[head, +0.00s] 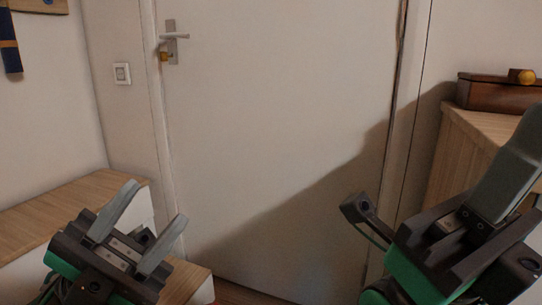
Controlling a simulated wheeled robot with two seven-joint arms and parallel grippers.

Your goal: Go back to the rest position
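My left gripper (153,229) is at the lower left. Its two grey fingers stand apart with nothing between them, in front of the wooden steps. My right gripper (508,165) is at the lower right, in front of the wooden cabinet. One broad grey finger shows clearly and points up to the right; the other finger is hidden or out of frame, so its opening does not show. I see no object held by either gripper.
A closed white door (280,130) with a metal handle (174,37) stands ahead. Wooden-topped white steps (60,215) are at the left. A wooden cabinet (455,160) at the right carries a brown box (495,92). Bare floor shows before the door.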

